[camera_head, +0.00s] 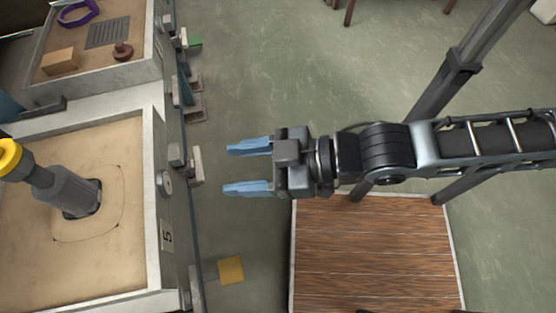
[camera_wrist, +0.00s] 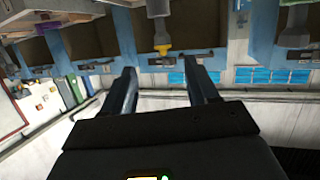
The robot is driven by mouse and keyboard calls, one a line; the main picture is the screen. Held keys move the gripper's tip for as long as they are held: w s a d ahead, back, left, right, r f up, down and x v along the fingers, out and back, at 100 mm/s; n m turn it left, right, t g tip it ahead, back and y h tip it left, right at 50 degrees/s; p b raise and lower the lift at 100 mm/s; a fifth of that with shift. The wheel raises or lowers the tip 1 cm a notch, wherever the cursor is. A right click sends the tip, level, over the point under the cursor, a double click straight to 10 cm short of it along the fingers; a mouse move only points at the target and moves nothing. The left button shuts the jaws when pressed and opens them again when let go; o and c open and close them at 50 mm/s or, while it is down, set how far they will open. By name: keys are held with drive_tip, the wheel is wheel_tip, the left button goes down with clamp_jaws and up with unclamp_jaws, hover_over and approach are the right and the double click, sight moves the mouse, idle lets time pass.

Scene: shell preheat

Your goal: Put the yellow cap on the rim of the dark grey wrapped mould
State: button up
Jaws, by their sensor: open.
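A yellow ring-shaped piece, seemingly the yellow cap (camera_head: 10,157), shows at the upper end of a grey stepped cylinder (camera_head: 68,190) at the left of the head view. I cannot tell whether this cylinder is the wrapped mould. In the wrist view a yellow tip (camera_wrist: 162,49) shows on a grey cylinder (camera_wrist: 158,10), beyond and between my fingers. Another grey cylinder (camera_wrist: 295,25) stands to its right there, with no yellow visible. My gripper (camera_head: 248,167) is open and empty, over the floor to the right of the sandy-topped bench and well apart from the cylinder.
The sandy bench top (camera_head: 120,150) has a pale raised edge. A second tray (camera_head: 140,60) behind it holds a tan block (camera_head: 60,62), a brown knob-like piece (camera_head: 122,50) and a purple ring (camera_head: 78,12). A wooden platform (camera_head: 375,250) lies below my arm. The green floor between is largely clear.

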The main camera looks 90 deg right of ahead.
drive_tip(key=s+r+m, duration=0.1)
drive_tip(key=s+r, duration=0.2)
drive_tip(key=s, duration=0.3)
drive_tip(key=shift+s+a+h, duration=0.3)
drive_tip(key=shift+a, duration=0.15)
drive_tip(key=shift+c, duration=0.2)
idle(0.8)
